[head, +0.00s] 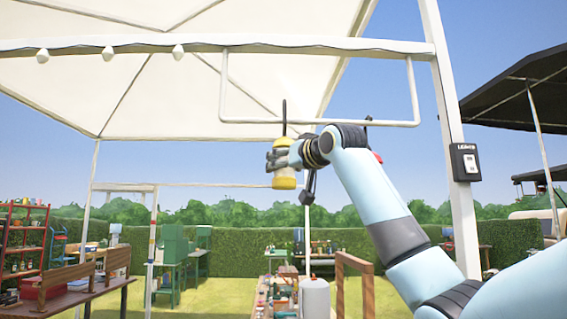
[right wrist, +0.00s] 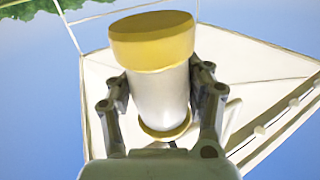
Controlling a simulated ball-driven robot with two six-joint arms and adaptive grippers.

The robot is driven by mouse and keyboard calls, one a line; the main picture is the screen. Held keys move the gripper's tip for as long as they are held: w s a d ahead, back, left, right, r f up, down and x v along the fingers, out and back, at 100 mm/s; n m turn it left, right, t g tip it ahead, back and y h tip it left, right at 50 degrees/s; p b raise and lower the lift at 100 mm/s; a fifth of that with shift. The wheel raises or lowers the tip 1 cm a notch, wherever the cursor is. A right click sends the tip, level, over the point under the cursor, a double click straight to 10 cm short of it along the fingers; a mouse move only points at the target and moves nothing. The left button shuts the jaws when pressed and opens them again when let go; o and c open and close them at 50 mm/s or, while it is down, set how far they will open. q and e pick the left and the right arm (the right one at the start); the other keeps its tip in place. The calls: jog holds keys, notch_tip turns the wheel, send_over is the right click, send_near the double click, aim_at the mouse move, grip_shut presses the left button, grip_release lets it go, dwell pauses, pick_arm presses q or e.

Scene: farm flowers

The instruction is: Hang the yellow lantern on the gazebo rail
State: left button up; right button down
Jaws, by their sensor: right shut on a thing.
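The yellow lantern (head: 285,182) has a pale body between yellow ends and a black hook (head: 284,112) rising from its top. My right gripper (head: 281,157) is shut around its middle and holds it upright in the air. In the right wrist view the lantern (right wrist: 160,95) sits between the two fingers of my gripper (right wrist: 161,92). The white gazebo rail (head: 365,124) is the low bar of a frame hanging under the beam. The hook crosses the rail in the head view; I cannot tell whether it is in front of, behind or over it. My left gripper is not in view.
The white beam (head: 330,43) with several small bulbs runs above the rail. A white post (head: 452,130) with a dark switch box (head: 465,162) stands to the right. Tables with goods and a red shelf (head: 25,240) stand lower down. Open air surrounds the lantern.

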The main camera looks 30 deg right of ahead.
aim_at(292, 182)
jog(key=shift+w+d+r, duration=0.1)
jog(key=shift+w+d, duration=0.15)
jog(key=shift+w, duration=0.1)
jog(key=shift+f+b, duration=0.65)
jog(key=shift+f, duration=0.95)
jog(key=shift+f, duration=0.4)
jog(key=shift+c, duration=0.8)
grip_release()
jog(key=shift+s+a+f+b, duration=0.15)
jog(key=shift+s+b, duration=0.4)
jog(key=shift+s, duration=0.8)
jog(key=shift+s+a+f+b, duration=0.1)
jog(key=shift+s+b, duration=0.5)
jog(key=shift+s, duration=0.75)
jog(key=shift+s+a+f+b, duration=0.15)
jog(key=shift+s+b, duration=0.4)
jog(key=shift+s, duration=0.8)
jog(key=s+b, duration=0.3)
jog(key=s, duration=0.3)
jog(key=shift+a+f, duration=0.2)
jog(key=shift+f, duration=0.1)
